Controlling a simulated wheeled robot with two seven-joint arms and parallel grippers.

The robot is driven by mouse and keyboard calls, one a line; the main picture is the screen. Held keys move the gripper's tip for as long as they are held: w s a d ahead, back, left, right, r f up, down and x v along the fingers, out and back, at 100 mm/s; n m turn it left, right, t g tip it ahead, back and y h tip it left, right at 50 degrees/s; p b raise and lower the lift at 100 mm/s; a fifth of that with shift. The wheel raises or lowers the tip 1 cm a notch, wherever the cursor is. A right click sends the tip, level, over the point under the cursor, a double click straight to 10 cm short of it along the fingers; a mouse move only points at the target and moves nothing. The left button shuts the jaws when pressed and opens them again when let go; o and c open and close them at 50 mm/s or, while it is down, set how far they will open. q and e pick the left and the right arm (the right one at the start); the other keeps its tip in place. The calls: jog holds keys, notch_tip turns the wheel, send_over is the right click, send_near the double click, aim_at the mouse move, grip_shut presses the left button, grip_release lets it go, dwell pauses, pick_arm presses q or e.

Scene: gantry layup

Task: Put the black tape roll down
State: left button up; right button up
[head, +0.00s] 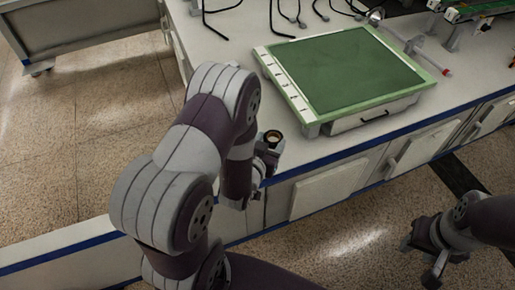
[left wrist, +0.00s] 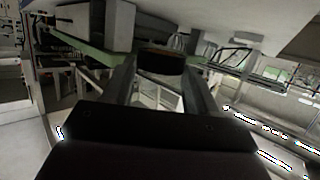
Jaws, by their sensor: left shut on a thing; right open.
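The black tape roll (head: 273,135) is a small dark ring with a tan inside, at the tip of my left gripper (head: 268,151), by the near edge of the white bench. In the left wrist view the roll (left wrist: 161,61) sits between the two fingertips of my left gripper (left wrist: 160,72), which is shut on it. I cannot tell whether the roll touches the bench top. My right gripper (head: 430,262) is open and empty, low at the right, in front of the bench and away from the roll.
A green cutting mat (head: 352,72) in a light green frame covers much of the bench (head: 225,50), right of and behind the roll. Black cables (head: 272,22) lie at the back. A rod with a red end (head: 428,60) lies right of the mat. Bare bench shows left of the mat.

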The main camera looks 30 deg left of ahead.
pick_arm(q)
jog(key=a+f, duration=0.1)
jog(key=w+a+f, duration=0.1)
jog(key=a, duration=0.1)
jog(key=shift+b, duration=0.3)
jog(key=shift+w+a+f, duration=0.1)
jog(key=shift+a+f, duration=0.1)
jog(key=shift+f, duration=0.1)
notch_tip(320, 180, down, 4)
jog(key=shift+r+b, duration=0.1)
jog(key=shift+b, duration=1.05)
jog(key=shift+r, duration=0.1)
jog(key=o, duration=1)
jog(key=shift+o, duration=0.2)
